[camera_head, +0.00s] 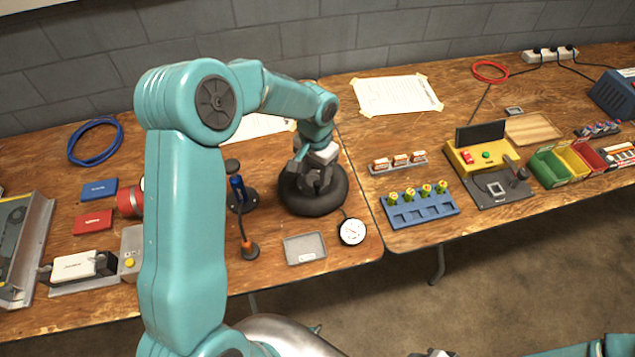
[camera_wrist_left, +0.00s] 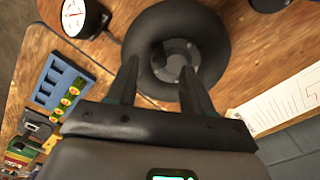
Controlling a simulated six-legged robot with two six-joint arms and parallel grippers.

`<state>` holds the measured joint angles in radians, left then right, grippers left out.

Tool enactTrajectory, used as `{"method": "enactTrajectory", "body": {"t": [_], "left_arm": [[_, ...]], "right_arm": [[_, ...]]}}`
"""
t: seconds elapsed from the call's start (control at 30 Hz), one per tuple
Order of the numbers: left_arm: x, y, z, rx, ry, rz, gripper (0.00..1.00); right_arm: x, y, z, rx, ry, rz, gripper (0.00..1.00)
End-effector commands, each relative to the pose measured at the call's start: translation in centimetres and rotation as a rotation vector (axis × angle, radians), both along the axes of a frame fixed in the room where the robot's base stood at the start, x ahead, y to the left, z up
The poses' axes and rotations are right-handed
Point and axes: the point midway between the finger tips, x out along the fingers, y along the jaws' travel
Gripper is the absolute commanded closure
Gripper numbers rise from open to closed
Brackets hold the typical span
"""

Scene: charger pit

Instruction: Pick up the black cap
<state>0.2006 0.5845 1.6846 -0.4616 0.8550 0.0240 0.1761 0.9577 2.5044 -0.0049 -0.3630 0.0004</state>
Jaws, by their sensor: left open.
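A black tyre-like ring (camera_head: 313,208) lies on the wooden table under my left gripper. It also shows in the left wrist view (camera_wrist_left: 215,40). A dark grey round piece (camera_wrist_left: 178,60) sits in the ring's middle; I cannot tell whether it is the black cap. My left gripper (camera_head: 312,184) points down over the ring, open and with nothing seen between its fingers. In the left wrist view its fingertips (camera_wrist_left: 159,66) lie across the ring's near half. At the bottom edge of the head view, only a small part of my right gripper (camera_head: 435,353) shows.
A round gauge (camera_head: 352,231) and a grey tray (camera_head: 305,248) lie near the ring's front. A black stand (camera_head: 237,190) with an orange-tipped tool is to its left. A blue rack (camera_head: 420,208) with several yellow-green pieces stands to the right, past the table seam.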

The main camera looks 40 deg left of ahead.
Motion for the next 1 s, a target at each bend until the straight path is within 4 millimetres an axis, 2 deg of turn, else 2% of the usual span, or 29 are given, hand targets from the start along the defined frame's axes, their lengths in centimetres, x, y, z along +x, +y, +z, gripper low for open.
{"method": "enactTrajectory", "body": {"t": [0.1, 0.2, 0.3, 0.5, 0.57, 0.6, 0.67, 0.7, 1.0], "left_arm": [[0.4, -0.1, -1.9, -0.002, 0.004, 0.001, 0.49], [0.5, 0.0, -3.4, 0.000, 0.003, 0.001, 0.49], [0.6, 0.0, -4.0, 0.000, 0.000, 0.000, 0.49], [0.6, 0.0, -4.1, 0.000, -0.001, 0.001, 0.49], [0.6, 0.0, -4.1, 0.000, -0.001, 0.001, 0.65], [0.6, 0.0, -4.1, 0.000, 0.000, 0.001, 0.78], [0.7, 0.0, -4.1, 0.000, 0.000, 0.001, 0.98], [0.6, -0.1, -4.1, 0.000, 0.000, 0.001, 1.00], [0.6, -0.1, -4.1, 0.000, -0.001, 0.001, 1.00]], "right_arm": [[0.0, 0.0, 0.9, 0.000, 0.000, 0.000, 0.57], [0.0, 0.0, 0.9, 0.000, 0.000, 0.000, 0.57], [0.0, 0.0, 0.9, 0.000, 0.000, 0.000, 0.57], [0.0, 0.0, 0.9, 0.000, 0.000, 0.000, 0.57], [0.0, 0.0, 0.9, 0.000, 0.000, 0.000, 0.57], [0.0, 0.0, 0.9, 0.000, 0.000, 0.000, 0.57], [0.0, 0.0, 0.9, 0.000, 0.000, 0.000, 0.57], [0.0, 0.0, 0.9, 0.000, 0.000, 0.000, 0.57], [0.0, 0.0, 0.9, 0.000, 0.000, 0.000, 0.57]]}}
